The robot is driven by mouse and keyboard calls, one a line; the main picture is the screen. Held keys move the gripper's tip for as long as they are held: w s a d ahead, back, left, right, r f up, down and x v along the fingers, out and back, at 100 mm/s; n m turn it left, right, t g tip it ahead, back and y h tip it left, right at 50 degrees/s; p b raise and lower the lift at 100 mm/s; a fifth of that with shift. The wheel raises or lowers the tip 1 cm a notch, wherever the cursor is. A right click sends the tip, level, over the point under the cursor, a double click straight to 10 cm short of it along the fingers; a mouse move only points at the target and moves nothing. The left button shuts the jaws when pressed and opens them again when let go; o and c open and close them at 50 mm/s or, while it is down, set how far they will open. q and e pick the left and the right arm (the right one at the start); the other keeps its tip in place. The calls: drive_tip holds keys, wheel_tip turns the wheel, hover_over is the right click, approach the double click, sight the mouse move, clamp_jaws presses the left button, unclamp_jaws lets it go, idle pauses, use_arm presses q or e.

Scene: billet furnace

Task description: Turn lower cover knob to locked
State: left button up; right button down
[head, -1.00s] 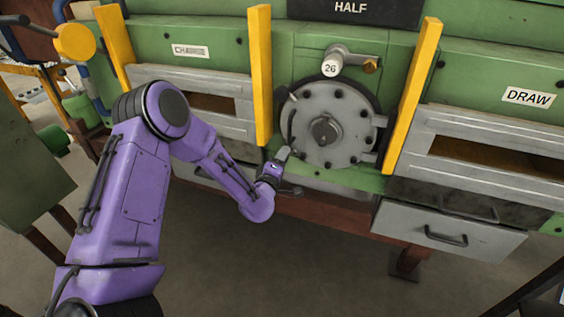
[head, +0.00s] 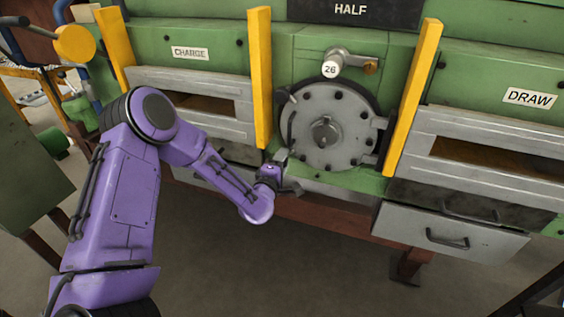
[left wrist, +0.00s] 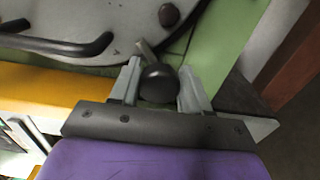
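The round grey bolted cover (head: 345,147) is in the middle of the green furnace front in the head view. A black ball knob (left wrist: 158,83) on a short metal stem shows in the left wrist view, near the cover's rim; I take it for the lower cover knob. My left gripper (head: 287,172) is at the cover's lower left in the head view, its fingers spread. In the left wrist view my left gripper (left wrist: 158,80) has one finger on each side of the knob. Firm contact is not clear. The head view does not show this knob clearly. My right gripper is out of view.
Yellow upright bars (head: 260,80) and (head: 413,100) flank the cover. A knob marked 26 (head: 332,66) is above it. A curved dark handle (left wrist: 75,45) lies close to the gripper. A grey drawer (head: 450,232) is at lower right. The floor below is clear.

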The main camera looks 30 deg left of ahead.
use_arm(q)
drive_tip(key=shift+o, duration=1.4)
drive_tip(key=b+v, duration=0.2)
drive_tip(key=v, duration=0.8)
drive_tip(key=shift+s, duration=0.2)
drive_tip(key=shift+d, duration=0.15)
